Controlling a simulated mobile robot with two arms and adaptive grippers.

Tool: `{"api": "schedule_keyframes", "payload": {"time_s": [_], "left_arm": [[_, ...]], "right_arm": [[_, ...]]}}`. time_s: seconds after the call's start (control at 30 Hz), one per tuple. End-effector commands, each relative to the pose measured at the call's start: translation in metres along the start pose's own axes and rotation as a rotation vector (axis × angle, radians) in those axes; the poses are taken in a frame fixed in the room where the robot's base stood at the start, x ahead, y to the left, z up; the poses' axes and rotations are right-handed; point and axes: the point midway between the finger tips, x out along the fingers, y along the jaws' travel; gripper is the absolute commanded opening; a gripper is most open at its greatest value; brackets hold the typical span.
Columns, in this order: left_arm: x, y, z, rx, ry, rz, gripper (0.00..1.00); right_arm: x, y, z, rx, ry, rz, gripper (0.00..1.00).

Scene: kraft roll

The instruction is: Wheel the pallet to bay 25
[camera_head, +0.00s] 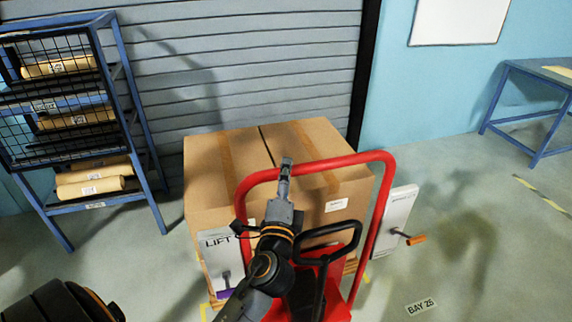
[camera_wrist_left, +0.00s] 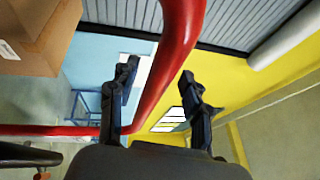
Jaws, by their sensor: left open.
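A red pallet truck with a tall looped handle (camera_head: 330,163) stands in front of a large cardboard load (camera_head: 222,165); the pallet under the load is mostly hidden. My left gripper (camera_head: 286,168) is at the top bar of the handle, towards its left part. In the left wrist view the red bar (camera_wrist_left: 172,65) passes between the two open, spread fingers (camera_wrist_left: 158,92), which are not closed on it. A floor label reading BAY 25 (camera_head: 420,307) lies at the lower right. My right gripper is not in view.
A blue rack (camera_head: 133,120) with paper rolls stands at the left. A grey roller shutter (camera_head: 270,60) is behind the load. A panel with an orange-handled crank (camera_head: 400,222) is right of the handle. A blue table (camera_head: 497,95) is at the far right. Floor at the right is clear.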

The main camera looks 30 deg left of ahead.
Motion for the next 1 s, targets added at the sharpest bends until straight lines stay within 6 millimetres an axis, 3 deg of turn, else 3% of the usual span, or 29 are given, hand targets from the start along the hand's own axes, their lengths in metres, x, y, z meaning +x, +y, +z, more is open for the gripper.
{"api": "schedule_keyframes", "payload": {"time_s": [0.2, 0.47, 0.7, 1.0], "left_arm": [[0.0155, -0.0001, 0.0001, 0.0, 0.0, 0.0, 0.48], [0.0162, 0.0006, 0.0, -0.001, 0.0, 0.001, 0.48], [0.0159, 0.0006, 0.0, 0.0, 0.0, 0.001, 0.02], [0.016, 0.001, 0.0, -0.001, 0.0, 0.002, 0.0]], "right_arm": [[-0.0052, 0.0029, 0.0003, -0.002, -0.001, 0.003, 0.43], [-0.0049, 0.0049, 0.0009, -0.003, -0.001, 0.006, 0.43], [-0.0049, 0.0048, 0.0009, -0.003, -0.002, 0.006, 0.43], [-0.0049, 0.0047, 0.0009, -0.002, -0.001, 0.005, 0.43]]}}
